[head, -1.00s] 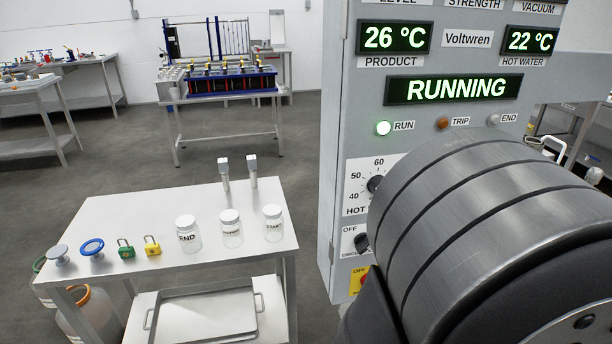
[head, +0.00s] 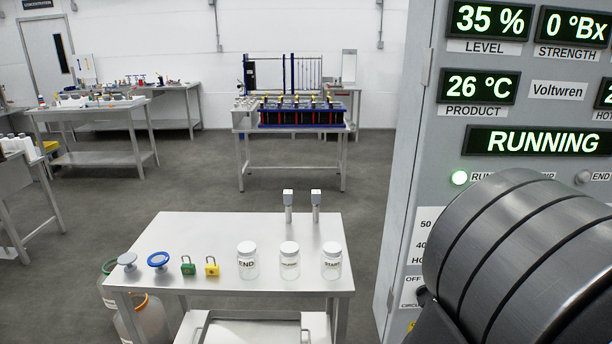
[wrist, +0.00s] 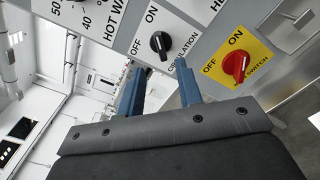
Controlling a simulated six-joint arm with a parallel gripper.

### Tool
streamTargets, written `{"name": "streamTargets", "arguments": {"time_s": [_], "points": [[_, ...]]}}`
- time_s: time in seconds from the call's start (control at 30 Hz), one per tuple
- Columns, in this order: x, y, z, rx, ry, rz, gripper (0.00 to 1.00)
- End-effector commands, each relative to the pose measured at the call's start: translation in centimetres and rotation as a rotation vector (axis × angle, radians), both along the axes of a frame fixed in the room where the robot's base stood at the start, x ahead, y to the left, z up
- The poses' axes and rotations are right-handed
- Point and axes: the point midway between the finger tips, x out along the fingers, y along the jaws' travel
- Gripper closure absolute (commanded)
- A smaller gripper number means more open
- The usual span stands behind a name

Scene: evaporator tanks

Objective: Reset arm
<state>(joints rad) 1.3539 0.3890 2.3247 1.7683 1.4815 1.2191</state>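My arm (head: 530,260) fills the lower right of the head view, in front of the control panel (head: 410,150). Just beyond the fingertips is the black circulation knob (wrist: 160,44). The red main switch (wrist: 236,66) on its yellow plate is right of the fingers. I cannot tell whether the fingertips touch the panel. The gripper is hidden in the head view.
A white table (head: 185,228) stands left of the panel with three labelled jars (head: 289,264), a green padlock (head: 188,268), a yellow padlock (head: 212,268) and two upright metal pieces (head: 288,210). Benches stand behind. The grey floor (head: 120,205) between is open.

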Motion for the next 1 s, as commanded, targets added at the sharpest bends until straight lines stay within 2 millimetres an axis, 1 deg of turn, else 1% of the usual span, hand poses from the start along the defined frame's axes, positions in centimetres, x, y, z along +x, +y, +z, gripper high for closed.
{"name": "streamTargets", "arguments": {"time_s": [0.03, 0.2, 0.43, 0.63, 1.0], "points": [[0.6, 0.1, 0.0, 0.000, 0.001, 0.004, 0.67], [2.4, 0.1, 0.0, 0.000, 0.000, 0.003, 0.67], [4.0, 0.0, 0.0, 0.000, 0.000, 0.001, 0.67], [4.5, 0.0, 0.0, 0.000, 0.001, -0.001, 0.67], [4.3, 0.0, 0.0, 0.000, 0.000, -0.001, 0.67]]}}
